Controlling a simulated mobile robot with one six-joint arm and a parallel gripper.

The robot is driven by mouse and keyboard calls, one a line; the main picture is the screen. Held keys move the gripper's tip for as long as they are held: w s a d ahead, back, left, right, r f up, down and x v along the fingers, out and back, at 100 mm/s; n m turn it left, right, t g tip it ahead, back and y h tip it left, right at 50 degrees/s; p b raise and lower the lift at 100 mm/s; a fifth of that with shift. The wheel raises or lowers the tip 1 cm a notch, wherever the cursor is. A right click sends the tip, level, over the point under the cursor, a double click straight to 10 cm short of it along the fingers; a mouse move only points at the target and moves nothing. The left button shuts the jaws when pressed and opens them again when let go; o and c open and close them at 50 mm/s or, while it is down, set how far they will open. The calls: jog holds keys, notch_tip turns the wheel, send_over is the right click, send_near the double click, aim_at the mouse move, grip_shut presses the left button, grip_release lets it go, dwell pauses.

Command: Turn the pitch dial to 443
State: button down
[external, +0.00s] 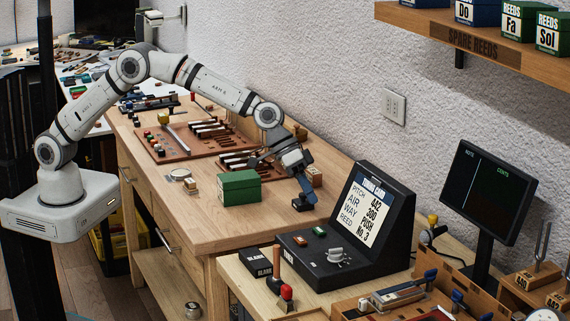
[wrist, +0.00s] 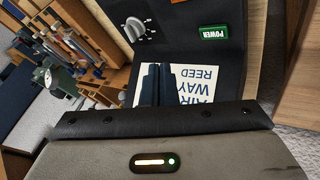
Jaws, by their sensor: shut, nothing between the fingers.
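The pitch dial (external: 337,255) is a grey knob on the sloping front of a black console. It also shows at the top of the wrist view (wrist: 138,28), with tick marks around it; its setting is too small to read. The console's upright card (external: 367,212) reads PITCH 442, AIR 300, WAY PUSH, REED No 3. My gripper (external: 303,202) is shut and empty, beyond the console's left side and apart from the dial. In the wrist view its blue fingers (wrist: 157,84) lie together in front of part of the card (wrist: 206,84).
A green POWER button (wrist: 213,43) and an orange button (external: 300,240) sit near the dial. A green box (external: 238,188) stands on the bench left of my gripper. A dark monitor (external: 485,193) stands right of the console.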

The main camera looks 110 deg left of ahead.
aim_at(336, 254)
jog(key=p+x, duration=0.2)
jog(key=x, duration=0.7)
jog(key=shift+w, duration=0.1)
jog(key=w+d+p, duration=0.2)
jog(key=shift+d+f, duration=0.25)
jog(key=shift+f, duration=0.05)
jog(key=shift+w+d, duration=0.3)
jog(key=shift+d, duration=0.15)
jog(key=shift+w+f+m+b, duration=0.15)
jog(key=shift+m+b, duration=0.2)
jog(key=shift+m, duration=0.15)
